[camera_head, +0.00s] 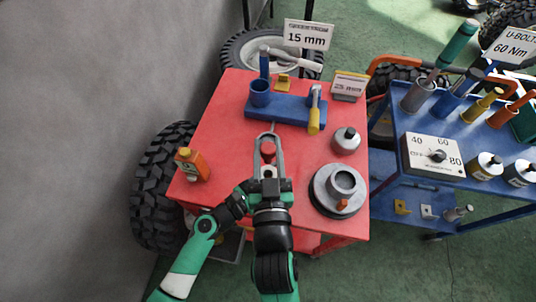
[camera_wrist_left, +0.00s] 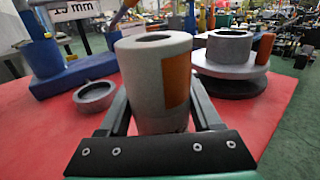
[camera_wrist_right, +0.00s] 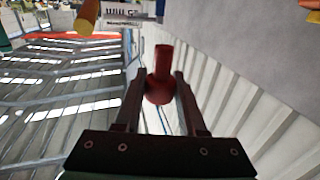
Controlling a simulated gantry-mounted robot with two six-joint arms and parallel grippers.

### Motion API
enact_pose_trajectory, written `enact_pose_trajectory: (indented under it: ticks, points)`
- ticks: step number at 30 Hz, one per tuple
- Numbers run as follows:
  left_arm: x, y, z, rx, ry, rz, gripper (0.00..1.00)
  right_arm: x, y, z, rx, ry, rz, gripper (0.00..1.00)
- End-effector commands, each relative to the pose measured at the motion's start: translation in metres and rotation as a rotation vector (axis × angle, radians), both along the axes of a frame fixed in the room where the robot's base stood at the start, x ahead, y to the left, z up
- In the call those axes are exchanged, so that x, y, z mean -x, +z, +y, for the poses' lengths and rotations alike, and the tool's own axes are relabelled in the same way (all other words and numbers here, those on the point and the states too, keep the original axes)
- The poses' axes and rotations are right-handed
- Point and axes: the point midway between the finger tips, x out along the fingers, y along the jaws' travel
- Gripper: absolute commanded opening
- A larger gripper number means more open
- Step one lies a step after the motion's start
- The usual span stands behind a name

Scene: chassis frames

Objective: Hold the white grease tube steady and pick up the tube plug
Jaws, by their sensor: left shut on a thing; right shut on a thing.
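The grey-white grease tube (camera_wrist_left: 142,95) with an orange label stands upright in the left wrist view, its top open. My left gripper (camera_wrist_left: 160,118) is shut around it, one finger on each side. The red tube plug (camera_wrist_right: 160,80) is between the fingers of my right gripper (camera_wrist_right: 161,92), which is shut on it; its narrow stem points away from the wrist. In the head view the plug (camera_head: 268,150) shows between the fingers of my right gripper (camera_head: 270,145), over the red table. My right arm covers most of my left gripper there.
A loose grey ring (camera_wrist_left: 95,97) lies near the tube.

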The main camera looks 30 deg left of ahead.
Motion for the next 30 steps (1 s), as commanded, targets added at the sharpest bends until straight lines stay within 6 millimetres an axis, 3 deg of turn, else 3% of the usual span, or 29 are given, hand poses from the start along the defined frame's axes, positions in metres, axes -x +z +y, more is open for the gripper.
enact_pose_trajectory:
  ticks: [4,5,10,20,23,30]
  points:
    - [0.000,-0.001,0.000,0.000,0.001,0.001,0.00,0.000,0.000,0.000,0.000,0.000,0.000,0.00]
    - [0.000,-0.001,0.000,0.000,0.001,0.001,0.69,0.000,0.000,0.000,0.000,0.000,0.000,0.00]
    - [0.000,0.000,0.000,0.000,0.001,0.001,0.99,0.000,0.000,0.000,0.000,0.000,0.000,0.00]
    - [0.006,-0.001,0.003,-0.001,0.002,0.002,1.00,0.000,-0.001,0.000,0.000,-0.001,0.000,0.00]
    - [0.019,-0.001,0.010,-0.001,0.003,0.002,1.00,0.000,-0.001,0.000,0.000,-0.001,0.000,0.00]
    - [0.072,-0.001,0.034,0.001,0.007,0.004,1.00,0.000,-0.001,0.000,0.000,-0.001,0.000,0.00]
